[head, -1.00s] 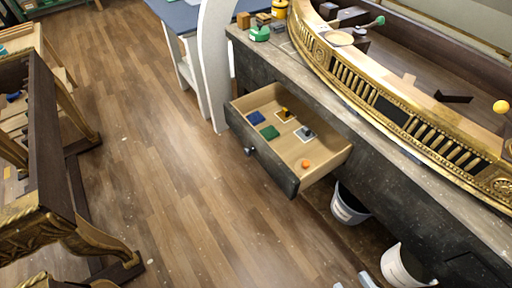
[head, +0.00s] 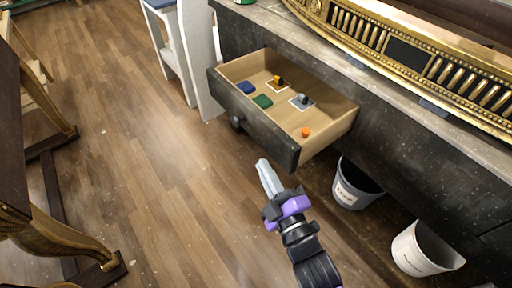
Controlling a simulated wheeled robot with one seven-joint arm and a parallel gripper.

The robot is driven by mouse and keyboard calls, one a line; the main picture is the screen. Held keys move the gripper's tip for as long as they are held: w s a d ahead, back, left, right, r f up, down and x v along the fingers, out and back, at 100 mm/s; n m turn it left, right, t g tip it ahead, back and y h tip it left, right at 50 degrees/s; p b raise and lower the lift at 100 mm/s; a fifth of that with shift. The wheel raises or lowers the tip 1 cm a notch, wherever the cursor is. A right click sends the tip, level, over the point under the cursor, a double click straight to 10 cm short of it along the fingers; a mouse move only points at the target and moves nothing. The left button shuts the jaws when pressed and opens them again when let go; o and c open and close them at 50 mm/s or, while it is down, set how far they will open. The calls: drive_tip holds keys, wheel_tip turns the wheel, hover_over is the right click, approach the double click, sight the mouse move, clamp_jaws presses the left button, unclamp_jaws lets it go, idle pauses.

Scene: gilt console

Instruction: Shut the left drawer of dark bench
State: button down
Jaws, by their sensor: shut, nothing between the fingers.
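The left drawer (head: 262,137) of the dark bench (head: 405,130) is pulled well out in the head view. It has a dark front with a round knob (head: 237,122) and a pale wooden inside. In it lie a blue block (head: 246,87), a green block (head: 262,101), a small yellow piece (head: 279,81), a grey piece (head: 302,99) and an orange piece (head: 305,132). My gripper (head: 264,165) is shut and empty. In the picture it shows just below the drawer front, right of the knob; I cannot tell whether it touches the drawer.
A gilt curved piece (head: 440,60) rests on the bench top. A wooden stand with gilt legs (head: 60,235) is at left. The wooden floor (head: 160,180) between is clear.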

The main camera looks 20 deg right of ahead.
sight(256, 138)
drive_tip(key=shift+w+d+f+n+g+p, duration=0.15)
drive_tip(key=shift+w+d+f+n+p, duration=0.65)
drive_tip(key=shift+w, duration=1.35)
drive_tip(key=shift+w+d+f+n+g+p, duration=0.15)
drive_tip(key=shift+w+f+n+p, duration=0.35)
drive_tip(key=shift+w+n, duration=1.2)
drive_tip(key=shift+w+d+f+n+g+p, duration=0.1)
drive_tip(key=shift+w+d+f+n+p, duration=0.55)
drive_tip(key=shift+w, duration=2)
drive_tip(key=shift+a, duration=0.1)
